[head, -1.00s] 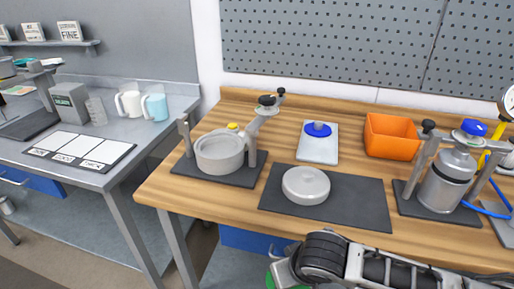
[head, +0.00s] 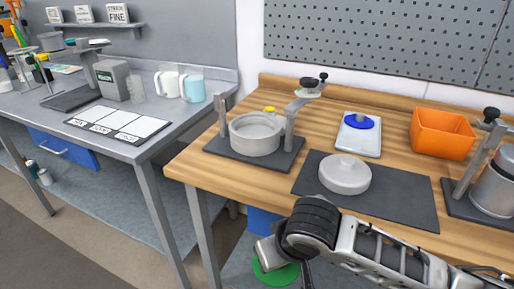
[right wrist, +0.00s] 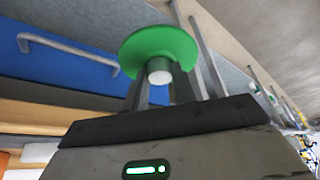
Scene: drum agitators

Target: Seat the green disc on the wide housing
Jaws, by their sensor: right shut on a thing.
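The green disc (head: 272,272) shows at the bottom of the head view, partly hidden by my right arm. In the right wrist view the disc (right wrist: 165,45) is a broad flange with a pale round stub at its centre. My right gripper (right wrist: 160,88) is shut on it, with the fingers either side of the stub. The wide housing (head: 254,138) is a grey open-topped round pot on a dark base on the wooden bench. Posts stand beside it, and a black-knobbed arm is raised at its right. The disc is in front of the bench, apart from the housing. My left gripper is out of view.
A pale round lid (head: 345,174) lies on a dark mat (head: 408,203). Behind it are a white tray with a blue-topped piece (head: 359,121) and an orange bin (head: 442,134). A taller metal housing (head: 494,188) stands at right. A grey table (head: 196,115) is at left.

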